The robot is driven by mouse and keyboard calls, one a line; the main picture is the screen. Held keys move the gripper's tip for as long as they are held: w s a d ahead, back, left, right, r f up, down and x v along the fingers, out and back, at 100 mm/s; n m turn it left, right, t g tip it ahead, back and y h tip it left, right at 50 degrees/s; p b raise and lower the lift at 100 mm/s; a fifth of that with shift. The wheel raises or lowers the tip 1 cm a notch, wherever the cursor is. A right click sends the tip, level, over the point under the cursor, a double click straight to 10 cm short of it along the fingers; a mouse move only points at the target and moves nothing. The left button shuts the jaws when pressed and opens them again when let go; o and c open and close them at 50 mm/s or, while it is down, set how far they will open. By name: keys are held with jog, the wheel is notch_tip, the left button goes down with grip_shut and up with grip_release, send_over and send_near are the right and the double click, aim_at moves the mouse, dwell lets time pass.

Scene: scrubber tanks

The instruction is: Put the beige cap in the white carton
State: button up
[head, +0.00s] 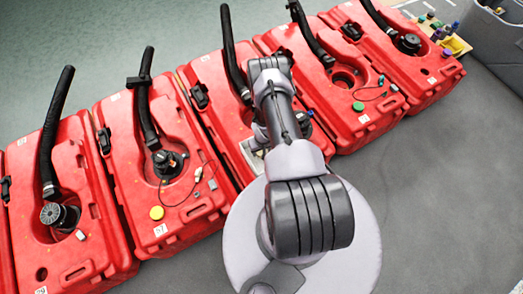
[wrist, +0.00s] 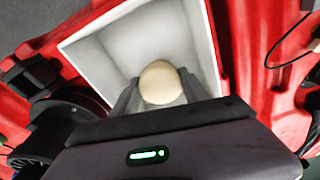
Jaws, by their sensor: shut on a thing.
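The beige cap (wrist: 160,83) is held between the fingertips of my gripper (wrist: 160,95) in the wrist view. My gripper is shut on it. The white carton (wrist: 118,47) lies open behind and around the cap in that view, with its inner walls and floor showing. The cap appears over the carton's opening; I cannot tell how far it is above the floor. In the head view the carton (head: 249,160) shows only as a pale edge on the middle red tank, mostly hidden by my arm. The cap and my fingertips are hidden there.
Several red tanks (head: 170,215) stand in a row with black hoses (head: 147,115). A black fitting (wrist: 70,115) is left of the carton. A grey bin (head: 495,40) stands at the far right.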

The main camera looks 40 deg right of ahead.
jog(key=shift+f+b, duration=0.3)
jog(key=o, duration=1.3)
